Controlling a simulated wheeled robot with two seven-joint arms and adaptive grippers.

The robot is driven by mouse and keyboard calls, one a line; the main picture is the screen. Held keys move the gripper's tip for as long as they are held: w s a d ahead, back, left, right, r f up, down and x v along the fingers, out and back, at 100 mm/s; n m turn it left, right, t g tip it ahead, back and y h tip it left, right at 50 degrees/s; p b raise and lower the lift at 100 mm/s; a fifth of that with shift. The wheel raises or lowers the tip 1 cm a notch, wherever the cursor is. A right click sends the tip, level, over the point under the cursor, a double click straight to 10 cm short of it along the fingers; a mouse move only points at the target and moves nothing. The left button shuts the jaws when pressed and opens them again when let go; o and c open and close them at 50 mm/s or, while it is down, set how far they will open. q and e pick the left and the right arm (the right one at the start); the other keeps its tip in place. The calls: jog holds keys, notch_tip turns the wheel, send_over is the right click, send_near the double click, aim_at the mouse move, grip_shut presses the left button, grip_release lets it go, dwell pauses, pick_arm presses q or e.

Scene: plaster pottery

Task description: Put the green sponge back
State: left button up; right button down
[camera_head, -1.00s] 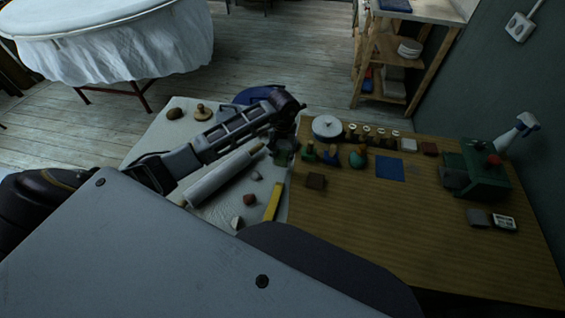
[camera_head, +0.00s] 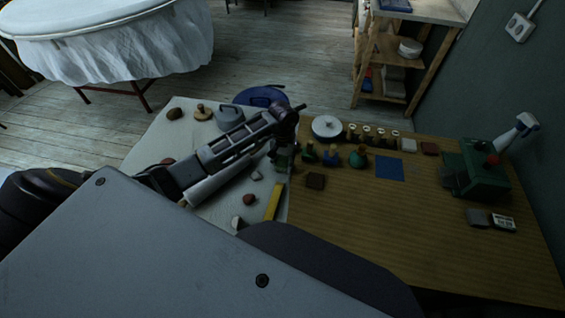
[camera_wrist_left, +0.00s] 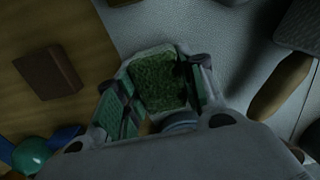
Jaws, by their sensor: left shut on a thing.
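The green sponge (camera_wrist_left: 158,80) shows in the left wrist view as a textured green pad with a pale edge, between the two fingers. My left gripper (camera_wrist_left: 160,95) is shut on it. In the head view my left gripper (camera_head: 283,160) points down at the border between the white cloth and the wooden table. It is just left of the small green and blue stamp-like items. The sponge is mostly hidden by the gripper there. I cannot tell whether it touches the surface below. My right gripper is not in view.
A brown block (camera_head: 316,181), a blue knobbed item (camera_head: 330,156) and a green one (camera_head: 358,157) stand close right of the gripper. A yellow bar (camera_head: 273,202) lies nearer. A blue square (camera_head: 389,168) lies farther right. The table's front middle is clear.

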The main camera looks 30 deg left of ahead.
aim_at(283, 159)
pick_arm(q)
jog(key=shift+f, duration=0.15)
jog(key=o, duration=1.2)
jog(key=shift+c, duration=0.2)
jog(key=shift+r, duration=0.2)
jog(key=r, duration=1.1)
jog(key=shift+w+a+b, duration=0.15)
jog(key=shift+w+b, duration=0.2)
jog(key=shift+b, duration=0.05)
jog(key=shift+r, duration=0.45)
